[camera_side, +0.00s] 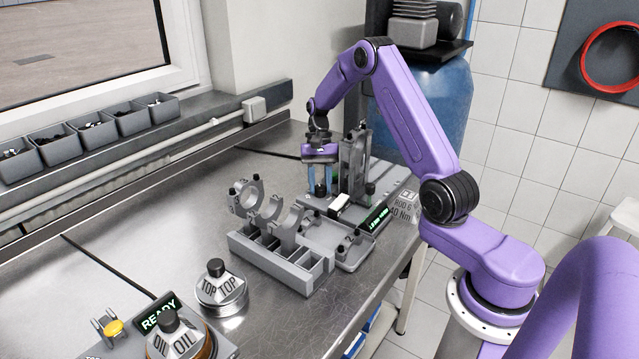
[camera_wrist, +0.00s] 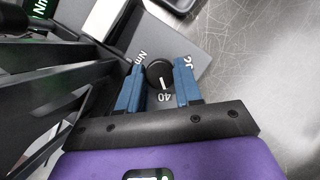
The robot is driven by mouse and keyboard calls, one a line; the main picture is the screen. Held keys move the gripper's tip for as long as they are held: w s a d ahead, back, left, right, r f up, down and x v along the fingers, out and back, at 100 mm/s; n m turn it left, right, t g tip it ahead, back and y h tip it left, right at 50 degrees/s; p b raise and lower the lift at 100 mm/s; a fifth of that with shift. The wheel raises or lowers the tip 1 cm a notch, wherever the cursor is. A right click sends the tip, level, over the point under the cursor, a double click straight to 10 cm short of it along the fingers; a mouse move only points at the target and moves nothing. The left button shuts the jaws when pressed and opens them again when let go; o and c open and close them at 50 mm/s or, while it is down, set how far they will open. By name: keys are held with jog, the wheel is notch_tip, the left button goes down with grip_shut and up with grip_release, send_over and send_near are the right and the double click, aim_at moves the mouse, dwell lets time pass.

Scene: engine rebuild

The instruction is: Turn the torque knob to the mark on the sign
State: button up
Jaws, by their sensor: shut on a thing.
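The torque knob (camera_wrist: 160,72) is a black disc with a white pointer line, on a grey panel in the wrist view. The line points toward the printed 40, at the bottom of the dial in that view. Other print, including "Nm", stands around the dial. My gripper (camera_wrist: 160,78) has its two blue fingers on either side of the knob, shut on it. In the side view my gripper (camera_side: 320,190) points straight down at the back of the grey fixture. The sign (camera_side: 404,207) at the bench's right edge reads "ROD 6" and "40 Nm".
A green-lit display (camera_side: 378,217) and a white block (camera_side: 340,201) sit on the fixture. A tall grey stand (camera_side: 354,165) rises close beside my gripper. A grey rod rack (camera_side: 275,255), a TOP canister (camera_side: 221,290) and an OIL unit (camera_side: 176,335) stand nearer.

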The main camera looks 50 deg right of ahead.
jog(key=shift+m+t, duration=0.5)
jog(key=shift+m, duration=0.6)
jog(key=o, duration=1)
jog(key=shift+s, duration=0.1)
jog(key=shift+v, duration=4.05)
